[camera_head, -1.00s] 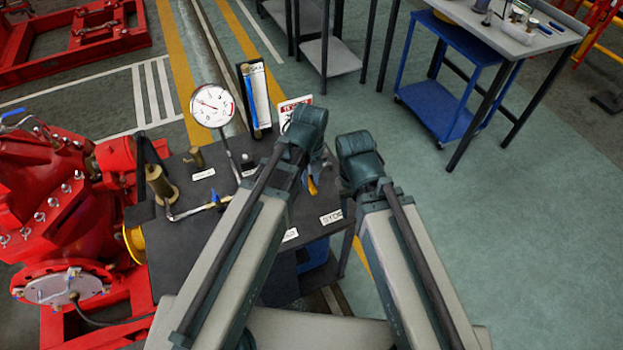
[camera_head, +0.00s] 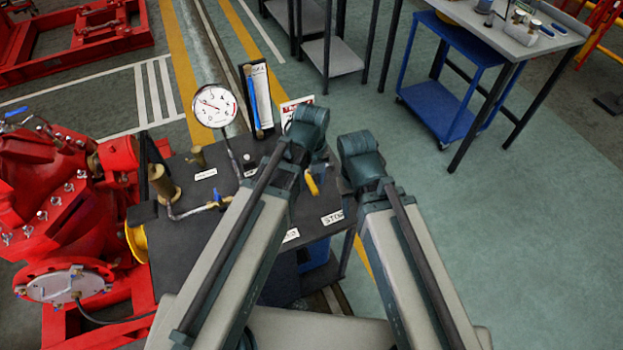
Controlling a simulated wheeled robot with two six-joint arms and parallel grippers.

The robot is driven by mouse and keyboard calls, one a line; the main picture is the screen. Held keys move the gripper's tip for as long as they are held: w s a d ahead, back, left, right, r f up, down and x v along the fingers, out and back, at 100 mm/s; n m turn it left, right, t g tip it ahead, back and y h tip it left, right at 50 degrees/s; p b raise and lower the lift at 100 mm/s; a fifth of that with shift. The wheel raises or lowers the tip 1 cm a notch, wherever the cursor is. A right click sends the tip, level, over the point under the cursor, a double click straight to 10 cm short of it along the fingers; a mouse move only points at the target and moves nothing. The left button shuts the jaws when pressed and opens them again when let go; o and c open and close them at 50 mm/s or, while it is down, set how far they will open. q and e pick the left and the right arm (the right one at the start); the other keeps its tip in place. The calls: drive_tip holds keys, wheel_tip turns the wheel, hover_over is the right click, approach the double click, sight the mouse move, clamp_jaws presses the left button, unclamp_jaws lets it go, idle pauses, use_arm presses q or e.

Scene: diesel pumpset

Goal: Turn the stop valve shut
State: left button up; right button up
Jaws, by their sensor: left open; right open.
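A dark bench (camera_head: 190,245) carries a white label that seems to read STOP (camera_head: 332,217) near its right edge. A yellow piece (camera_head: 312,183) shows just behind the left arm, above that label; I cannot tell whether it is the stop valve's handle. The rest of it is hidden by my arm. A small blue-handled valve (camera_head: 217,197) sits on a thin pipe to the left. Both my arms reach forward over the bench area, the right one passing to the right of the label. Their bent joints hide the grippers, so I see no fingertips.
A round gauge (camera_head: 215,106) and an upright panel with a blue column (camera_head: 257,97) stand at the bench's back. Red pump machinery (camera_head: 50,200) fills the left. A blue cart (camera_head: 440,105) stands back right. Green floor (camera_head: 500,230) at right is clear.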

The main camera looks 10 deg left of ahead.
sight(312, 185)
use_arm(q)
wheel_tip(312, 185, up, 13)
drive_tip(key=p, duration=1.3)
drive_tip(key=shift+r, duration=0.2)
drive_tip(key=s+n, duration=0.3)
drive_tip(key=n, duration=1)
drive_tip(key=s+n+y, duration=0.1)
drive_tip(key=s+n, duration=0.3)
drive_tip(key=n, duration=0.9)
drive_tip(key=shift+s+f+b, duration=0.2)
drive_tip(key=shift+s+b, duration=0.05)
drive_tip(key=shift+b, duration=0.05)
drive_tip(key=shift+s, duration=0.1)
